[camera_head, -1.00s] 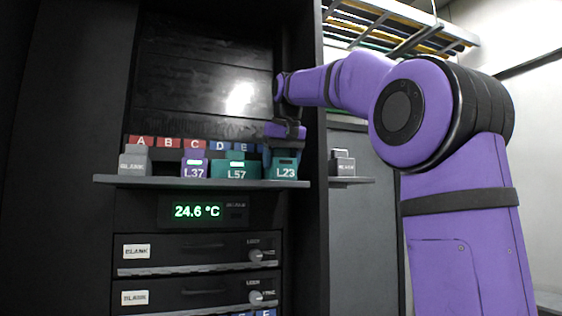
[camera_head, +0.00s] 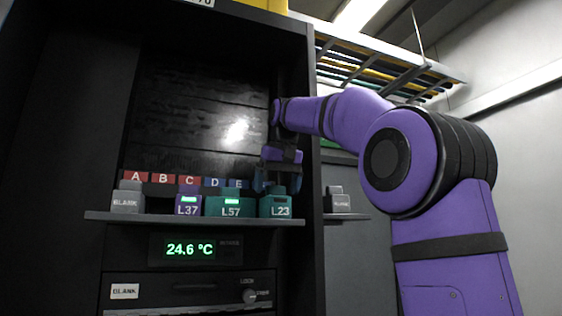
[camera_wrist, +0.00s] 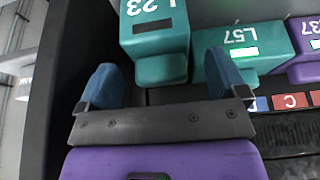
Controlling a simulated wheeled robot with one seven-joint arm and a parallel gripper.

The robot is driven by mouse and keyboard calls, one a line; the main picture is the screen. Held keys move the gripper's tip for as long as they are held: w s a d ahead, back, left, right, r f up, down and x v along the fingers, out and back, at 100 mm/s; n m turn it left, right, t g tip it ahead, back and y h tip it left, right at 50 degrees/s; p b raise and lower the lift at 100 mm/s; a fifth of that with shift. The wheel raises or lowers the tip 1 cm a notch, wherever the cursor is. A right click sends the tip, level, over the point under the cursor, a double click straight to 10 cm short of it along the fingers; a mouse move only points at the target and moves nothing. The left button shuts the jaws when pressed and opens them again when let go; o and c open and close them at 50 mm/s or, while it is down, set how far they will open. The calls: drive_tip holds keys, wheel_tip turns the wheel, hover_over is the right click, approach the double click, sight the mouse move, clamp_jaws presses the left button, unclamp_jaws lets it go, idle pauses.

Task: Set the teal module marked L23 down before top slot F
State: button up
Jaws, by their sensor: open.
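The teal module marked L23 (camera_head: 275,206) stands upright on the shelf at the right end of the row, below the far right of the top slot labels. It also shows upside down in the wrist view (camera_wrist: 155,38). My gripper (camera_head: 276,187) is just above it, pointing down, with blue fingers open. In the wrist view the fingers (camera_wrist: 163,80) are spread and empty, with the module beyond them. The blue E label (camera_head: 238,183) is the last label I can read; the label for slot F is hidden behind my gripper.
The wide teal module L57 (camera_head: 231,206) stands close on the left of L23. Farther left are the purple module L37 (camera_head: 188,205) and a grey blank (camera_head: 128,199). The cabinet side wall (camera_head: 311,180) is close on the right. Another grey blank (camera_head: 338,203) sits on a side ledge (camera_head: 346,216).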

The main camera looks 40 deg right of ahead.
drive_tip(key=d+v, duration=0.1)
drive_tip(key=v, duration=0.7)
drive_tip(key=shift+s+a+r, duration=0.15)
drive_tip(key=shift+a+r, duration=0.15)
drive_tip(key=shift+a, duration=0.25)
drive_tip(key=s+a+f+n, duration=0.1)
drive_tip(key=s+a+f, duration=0.3)
drive_tip(key=f, duration=1)
drive_tip(key=s+a+f+n, duration=0.1)
drive_tip(key=s+a+f, duration=0.3)
drive_tip(key=s+f, duration=0.6)
drive_tip(key=s+a+f+n+t+y, duration=0.1)
drive_tip(key=s+a+f, duration=0.2)
drive_tip(key=s+f, duration=0.5)
wheel_tip(320, 180, down, 11)
drive_tip(key=shift+a+f, duration=0.1)
drive_tip(key=shift+a, duration=0.3)
